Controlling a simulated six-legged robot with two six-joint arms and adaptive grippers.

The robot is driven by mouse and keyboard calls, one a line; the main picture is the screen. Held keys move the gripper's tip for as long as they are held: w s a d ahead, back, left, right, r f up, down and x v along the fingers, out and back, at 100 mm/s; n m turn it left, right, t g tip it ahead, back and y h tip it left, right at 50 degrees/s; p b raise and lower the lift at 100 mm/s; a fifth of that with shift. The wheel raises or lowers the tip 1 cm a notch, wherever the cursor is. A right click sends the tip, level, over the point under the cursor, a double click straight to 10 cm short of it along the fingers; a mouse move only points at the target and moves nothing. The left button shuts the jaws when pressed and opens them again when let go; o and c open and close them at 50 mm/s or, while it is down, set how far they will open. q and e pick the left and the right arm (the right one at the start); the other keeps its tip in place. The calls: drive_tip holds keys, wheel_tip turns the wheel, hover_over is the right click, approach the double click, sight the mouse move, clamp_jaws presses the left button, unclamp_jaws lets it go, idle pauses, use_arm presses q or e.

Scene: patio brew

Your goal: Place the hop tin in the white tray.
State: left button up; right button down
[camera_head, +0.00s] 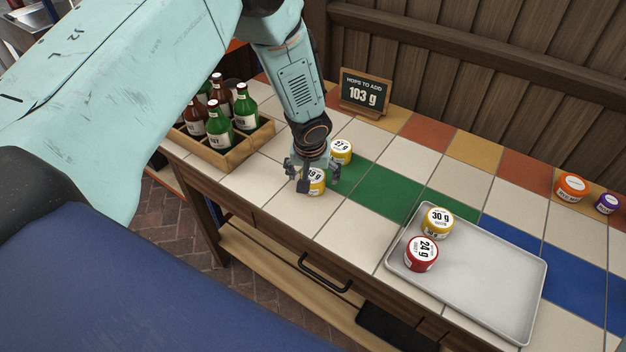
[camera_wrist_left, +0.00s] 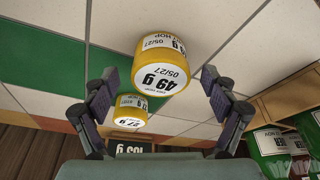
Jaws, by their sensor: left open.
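The white tray (camera_head: 490,283) lies at the right, holding a yellow 30 g tin (camera_head: 437,222) and a red 24 g tin (camera_head: 421,254). My right gripper is out of view.
A small sign (camera_head: 364,93) reads "Hops to add 103 g". A wooden crate (camera_head: 232,153) of brown and green bottles stands left of the gripper. An orange tin (camera_head: 571,187) and a purple tin (camera_head: 607,203) stand at the far right. The tray's right part is bare.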

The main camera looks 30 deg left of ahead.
sight(313, 175)
use_arm(q)
drive_tip(key=shift+f, duration=0.65)
drive_tip(key=shift+w+a+f, duration=0.2)
drive_tip(key=shift+w+f, duration=0.1)
drive_tip(key=shift+f, duration=0.05)
drive_tip(key=shift+c, duration=0.4)
drive_tip(key=shift+s+d+r, duration=0.15)
drive_tip(key=shift+s+r, duration=0.05)
drive_tip(key=c, duration=0.4)
drive_tip(key=shift+f, duration=0.1)
drive_tip(key=c, duration=0.9)
wheel_tip(313, 175, up, 10)
drive_tip(key=shift+f+p, duration=0.15)
drive_tip(key=shift+p, duration=0.55)
drive_tip(key=shift+w, duration=0.15)
